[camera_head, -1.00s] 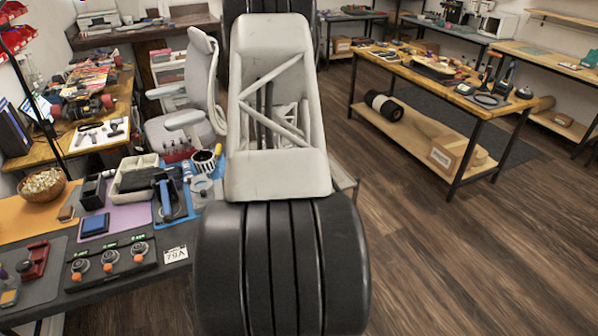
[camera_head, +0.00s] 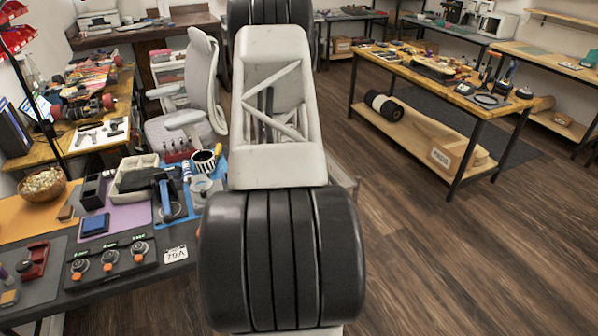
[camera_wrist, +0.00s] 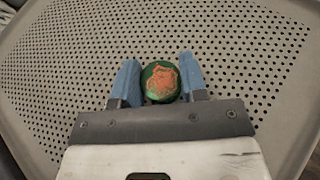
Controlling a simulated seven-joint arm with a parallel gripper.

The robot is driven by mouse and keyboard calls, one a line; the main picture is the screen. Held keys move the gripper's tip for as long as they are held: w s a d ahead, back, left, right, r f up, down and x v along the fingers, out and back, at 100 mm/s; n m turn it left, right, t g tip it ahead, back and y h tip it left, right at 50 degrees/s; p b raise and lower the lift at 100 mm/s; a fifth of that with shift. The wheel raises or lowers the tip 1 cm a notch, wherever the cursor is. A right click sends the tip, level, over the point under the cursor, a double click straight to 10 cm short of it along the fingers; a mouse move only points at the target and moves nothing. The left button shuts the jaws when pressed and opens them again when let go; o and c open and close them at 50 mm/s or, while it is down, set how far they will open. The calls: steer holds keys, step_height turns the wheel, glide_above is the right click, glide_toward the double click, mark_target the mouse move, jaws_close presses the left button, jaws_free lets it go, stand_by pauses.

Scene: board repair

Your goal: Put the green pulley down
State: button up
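The green pulley (camera_wrist: 161,83) shows in the wrist view as a small round green thing with an orange patch on its face. It sits between the two blue fingers of my gripper (camera_wrist: 160,80), which appear to press on it from both sides. Behind it is a pale surface full of small holes (camera_wrist: 60,60); I cannot tell whether the pulley touches it. In the head view my own arm fills the middle and hides the gripper and the pulley.
A dark workbench (camera_head: 130,285) at the left carries coloured mats, boxes and knobs. A grey office chair (camera_head: 203,75) stands behind it. A wooden-topped table (camera_head: 400,68) with tools stands at the right. The wooden floor (camera_head: 450,270) at the right front is clear.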

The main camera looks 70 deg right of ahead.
steer(key=o, duration=0.4)
steer(key=shift+o, duration=0.2)
steer(key=shift+r, duration=0.15)
steer(key=shift+v, duration=6)
steer(key=w+a+r+m+y, duration=0.1)
steer(key=w+a+r+m, duration=0.25)
steer(key=a+r, duration=0.4)
steer(key=w+a+r+m+g+y, duration=0.1)
steer(key=w+a+r+m, duration=0.25)
steer(key=a+r, duration=0.45)
steer(key=w+a+r+m+y, duration=0.15)
steer(key=a+r+m, duration=0.35)
steer(key=a, duration=0.5)
steer(key=s+a+r+m+t+y, duration=0.1)
steer(key=s+a+r+y, duration=0.1)
steer(key=a, duration=1.1)
steer(key=s+a+r+m+t+y, duration=0.2)
steer(key=s+a+r+y, duration=0.1)
steer(key=a, duration=1)
steer(key=s+a+r+m+t+y, duration=0.1)
steer(key=a+r+y, duration=0.4)
steer(key=a, duration=0.9)
steer(key=shift+s+r+m+t, duration=0.3)
steer(key=shift+s+r+m, duration=0.4)
steer(key=shift+s, duration=0.15)
